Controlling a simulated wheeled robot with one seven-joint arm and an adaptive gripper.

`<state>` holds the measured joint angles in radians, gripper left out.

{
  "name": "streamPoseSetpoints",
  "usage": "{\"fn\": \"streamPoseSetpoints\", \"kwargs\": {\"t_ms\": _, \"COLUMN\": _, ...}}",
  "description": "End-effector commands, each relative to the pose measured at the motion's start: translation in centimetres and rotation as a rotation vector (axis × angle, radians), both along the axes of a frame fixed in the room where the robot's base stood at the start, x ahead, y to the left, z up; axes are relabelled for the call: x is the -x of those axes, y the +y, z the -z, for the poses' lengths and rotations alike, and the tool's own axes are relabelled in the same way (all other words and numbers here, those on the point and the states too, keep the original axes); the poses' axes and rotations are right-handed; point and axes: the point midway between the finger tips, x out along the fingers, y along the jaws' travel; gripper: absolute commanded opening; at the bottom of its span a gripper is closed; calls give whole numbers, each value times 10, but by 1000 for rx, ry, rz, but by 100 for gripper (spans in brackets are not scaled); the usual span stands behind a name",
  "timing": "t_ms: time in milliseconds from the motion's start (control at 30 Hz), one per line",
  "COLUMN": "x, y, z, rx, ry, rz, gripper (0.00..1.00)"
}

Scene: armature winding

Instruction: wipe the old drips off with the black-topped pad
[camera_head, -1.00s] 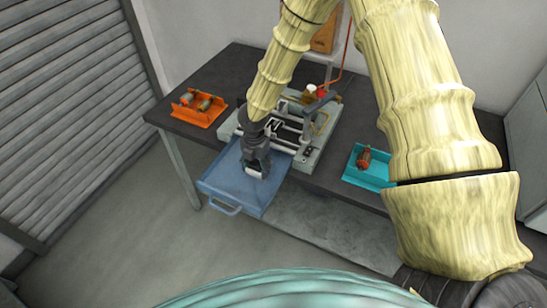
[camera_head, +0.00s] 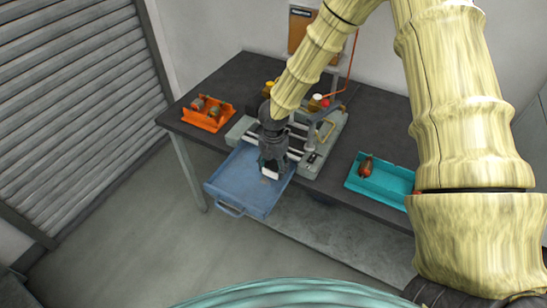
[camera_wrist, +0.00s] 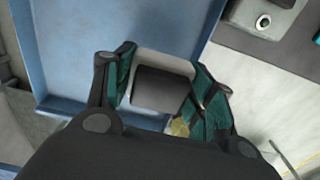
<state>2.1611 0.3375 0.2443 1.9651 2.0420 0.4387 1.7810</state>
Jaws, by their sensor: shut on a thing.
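My gripper (camera_head: 269,169) points down over the pulled-out blue tray (camera_head: 232,181), near its right side. It is shut on the pad (camera_head: 270,174), whose white side shows in the head view. In the wrist view the pad's black top (camera_wrist: 160,91) and white part (camera_wrist: 165,63) sit between the green-lined fingers (camera_wrist: 168,95). I cannot tell whether the pad touches the tray floor. A yellowish patch (camera_wrist: 180,127) shows beside the pad near the right finger; it may be a drip. Other drips are not clear.
The winding machine (camera_head: 318,158) stands on the dark bench behind the tray. An orange bin (camera_head: 207,116) with parts is at left, a teal bin (camera_head: 385,184) with a part at right. The tray's left half is bare. A clipboard (camera_head: 299,30) hangs on the wall.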

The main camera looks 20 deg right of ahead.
Motion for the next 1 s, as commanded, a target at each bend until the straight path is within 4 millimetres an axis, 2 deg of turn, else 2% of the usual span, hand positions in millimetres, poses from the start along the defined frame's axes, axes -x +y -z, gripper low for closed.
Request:
{"fn": "streamPoseSetpoints", "kwargs": {"t_ms": 100, "x": -1, "y": 2, "z": -15, "rx": 0, "ry": 0, "rz": -3, "gripper": 29}}
{"fn": "streamPoseSetpoints", "kwargs": {"t_ms": 300, "x": -2, "y": 4, "z": -28, "rx": 1, "ry": -1, "rz": -6, "gripper": 29}}
{"fn": "streamPoseSetpoints", "kwargs": {"t_ms": 1000, "x": -1, "y": 5, "z": -29, "rx": 1, "ry": 1, "rz": -16, "gripper": 29}}
